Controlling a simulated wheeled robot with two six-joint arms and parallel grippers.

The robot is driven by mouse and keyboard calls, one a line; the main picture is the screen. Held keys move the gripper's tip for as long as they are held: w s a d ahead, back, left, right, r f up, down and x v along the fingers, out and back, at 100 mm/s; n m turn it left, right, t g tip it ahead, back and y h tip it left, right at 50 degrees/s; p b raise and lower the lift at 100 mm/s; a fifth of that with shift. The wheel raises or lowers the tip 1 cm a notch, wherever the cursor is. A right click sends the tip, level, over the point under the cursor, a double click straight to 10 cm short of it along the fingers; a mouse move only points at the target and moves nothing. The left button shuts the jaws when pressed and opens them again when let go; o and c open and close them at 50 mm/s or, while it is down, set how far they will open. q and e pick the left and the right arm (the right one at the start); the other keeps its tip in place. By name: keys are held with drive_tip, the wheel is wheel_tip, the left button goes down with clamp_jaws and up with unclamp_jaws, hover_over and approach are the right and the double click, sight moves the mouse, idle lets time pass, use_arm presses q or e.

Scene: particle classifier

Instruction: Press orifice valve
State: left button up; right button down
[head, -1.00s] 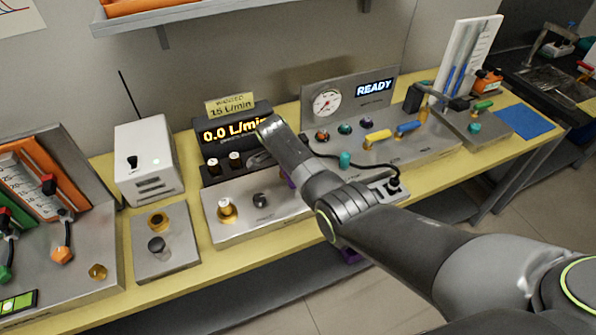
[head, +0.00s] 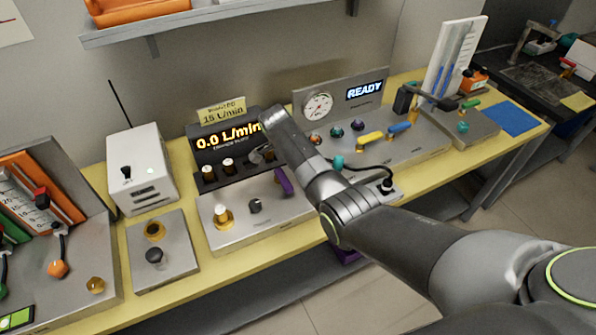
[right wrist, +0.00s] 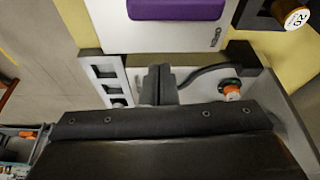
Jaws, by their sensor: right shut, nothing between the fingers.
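A flow unit (head: 228,150) with a lit display reading 0.0 L/min stands at the middle back of the bench. In front of it is a grey panel (head: 235,238) with a brass knob (head: 223,215), a dark knob (head: 255,206) and a purple handle (head: 284,181). I cannot tell which part is the orifice valve. My right arm reaches in over this panel's right side and hides part of it. In the right wrist view my right gripper (right wrist: 160,84) is shut and empty, below a purple part (right wrist: 178,8) and apart from it in the picture. My left gripper is out of view.
A gauge panel reading READY (head: 365,91) with coloured handles stands to the right. A white box (head: 140,168) with an antenna and a small two-knob plate (head: 165,250) stand left. A black cable and socket strip (right wrist: 108,80) lie near my right gripper.

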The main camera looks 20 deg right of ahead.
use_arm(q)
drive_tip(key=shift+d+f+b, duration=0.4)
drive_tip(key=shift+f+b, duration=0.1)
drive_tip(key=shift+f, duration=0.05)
use_arm(e)
drive_tip(key=shift+v, duration=3)
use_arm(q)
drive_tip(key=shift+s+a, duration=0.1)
use_arm(e)
drive_tip(key=shift+d+f, duration=0.1)
drive_tip(key=shift+d, duration=0.05)
